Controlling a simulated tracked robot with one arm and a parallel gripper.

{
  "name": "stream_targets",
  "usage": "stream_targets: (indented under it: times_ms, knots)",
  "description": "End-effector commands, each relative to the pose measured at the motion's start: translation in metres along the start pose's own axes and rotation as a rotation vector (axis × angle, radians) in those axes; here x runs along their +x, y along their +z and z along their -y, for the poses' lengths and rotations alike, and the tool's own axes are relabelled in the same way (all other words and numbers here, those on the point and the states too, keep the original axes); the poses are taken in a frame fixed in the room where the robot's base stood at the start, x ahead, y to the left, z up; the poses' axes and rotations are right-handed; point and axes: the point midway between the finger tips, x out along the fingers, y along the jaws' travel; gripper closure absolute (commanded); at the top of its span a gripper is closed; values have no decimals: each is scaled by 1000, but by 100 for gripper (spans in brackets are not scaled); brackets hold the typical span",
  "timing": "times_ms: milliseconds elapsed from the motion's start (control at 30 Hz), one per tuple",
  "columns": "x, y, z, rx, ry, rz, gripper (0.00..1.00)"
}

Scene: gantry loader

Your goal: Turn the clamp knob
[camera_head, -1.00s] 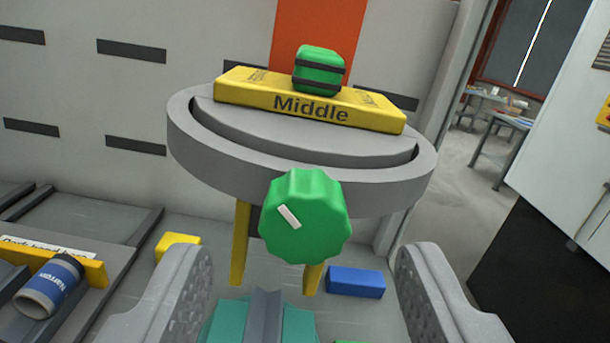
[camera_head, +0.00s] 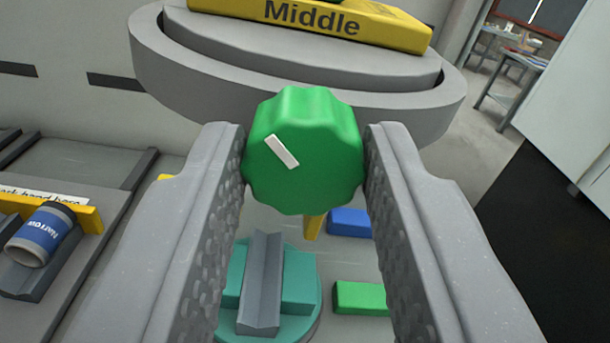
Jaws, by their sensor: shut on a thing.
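The green clamp knob (camera_head: 310,180) is scalloped, with a white pointer mark (camera_head: 281,151) slanting from upper left to lower right. It sits on the front of the grey round clamp body (camera_head: 200,85). My gripper (camera_head: 305,158) is around the knob, with one grey finger against its left side and one against its right side. The fingers are shut on it. A yellow bar (camera_head: 345,22) marked "Middle" lies on top of the clamp body, cut off by the top edge of the view.
Below is a teal round base (camera_head: 300,270) with a grey V-shaped channel (camera_head: 262,285). A blue block (camera_head: 349,222) and a green block (camera_head: 361,297) lie on the floor.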

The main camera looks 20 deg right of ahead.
Motion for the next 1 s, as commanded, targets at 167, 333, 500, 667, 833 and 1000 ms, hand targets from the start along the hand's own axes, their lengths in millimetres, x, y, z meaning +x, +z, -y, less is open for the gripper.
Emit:
stream_targets:
  times_ms: [167, 333, 500, 667, 833, 1000]
  knots:
    - [0, 1, 1, 42, -1, 0, 92]
    - [0, 2, 1, 135, -2, 0, 92]
    - [0, 4, 2, 276, -2, 1, 92]
    - [0, 4, 1, 429, -2, 1, 92]
    - [-1, 4, 1, 592, -2, 2, 92]
    - [-1, 5, 1, 752, -2, 3, 92]
